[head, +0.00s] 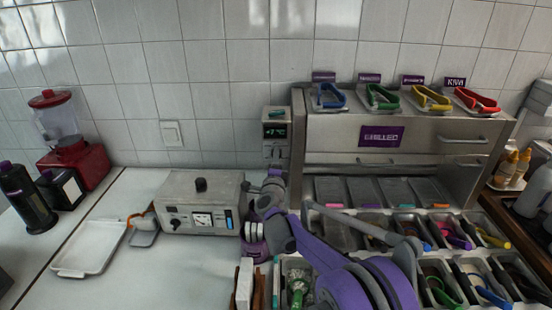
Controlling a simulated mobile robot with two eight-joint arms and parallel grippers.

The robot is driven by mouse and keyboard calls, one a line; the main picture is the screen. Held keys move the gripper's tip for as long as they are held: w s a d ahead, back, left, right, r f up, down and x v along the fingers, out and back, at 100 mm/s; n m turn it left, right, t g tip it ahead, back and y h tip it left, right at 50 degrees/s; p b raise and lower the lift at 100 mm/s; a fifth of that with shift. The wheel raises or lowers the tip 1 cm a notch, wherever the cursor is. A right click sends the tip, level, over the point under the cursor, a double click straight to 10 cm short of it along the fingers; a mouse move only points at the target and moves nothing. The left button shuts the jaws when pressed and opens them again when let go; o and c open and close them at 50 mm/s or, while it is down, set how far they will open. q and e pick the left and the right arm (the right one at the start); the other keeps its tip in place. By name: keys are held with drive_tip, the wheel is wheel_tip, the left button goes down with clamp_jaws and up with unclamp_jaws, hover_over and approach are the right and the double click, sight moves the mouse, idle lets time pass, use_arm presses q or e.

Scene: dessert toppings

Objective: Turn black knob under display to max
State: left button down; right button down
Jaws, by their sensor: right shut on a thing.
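A small grey wall unit with a lit temperature display (275,131) hangs on the tiles left of the steel cabinet. My right gripper (275,163) is up against the lower part of this unit, just under the display. It is shut on the black knob there, which is mostly hidden by the fingers, so its turn position cannot be read. My right arm comes in from the bottom right. My left gripper is out of view.
A grey box with dials (200,202) stands left of my right wrist. A white tray (90,246) and red blender (72,160) are left.

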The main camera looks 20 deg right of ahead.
drive_tip(key=shift+m, duration=1)
drive_tip(key=c, duration=0.7)
unclamp_jaws()
drive_tip(key=b+v, duration=0.1)
drive_tip(key=v, duration=0.9)
drive_tip(key=shift+s+a, duration=0.3)
